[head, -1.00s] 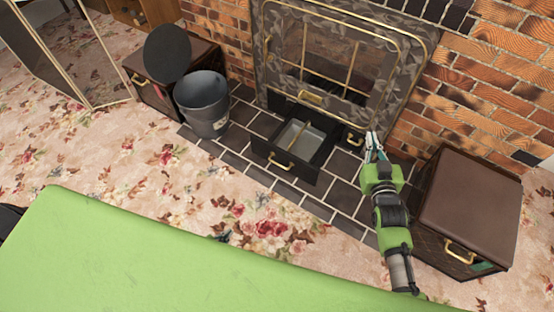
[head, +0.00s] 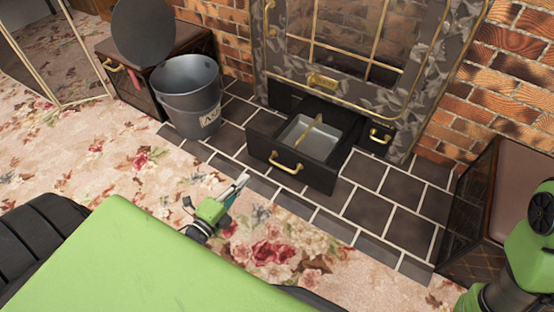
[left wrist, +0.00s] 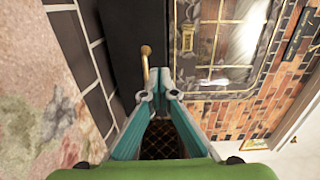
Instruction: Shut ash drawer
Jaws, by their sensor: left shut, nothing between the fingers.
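The black ash drawer (head: 262,150) is pulled out from under the fireplace, over the dark tiles. A grey pan (head: 322,143) with a brass bar sits inside it. The drawer's front has a brass handle (head: 286,168). My left gripper (head: 241,181) is shut and empty, in front of and left of the drawer, apart from it. In the left wrist view the fingertips (left wrist: 158,95) point towards the dark drawer front, with the brass handle (left wrist: 146,65) just ahead. My right arm shows at the right edge of the head view; its gripper is out of view.
A grey ash bucket (head: 187,96) stands on the tiles left of the drawer. A brown chest (head: 199,42) is behind it. Another brown box (head: 478,205) stands at the right. Floral carpet (head: 110,165) and the tiles before the drawer are clear.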

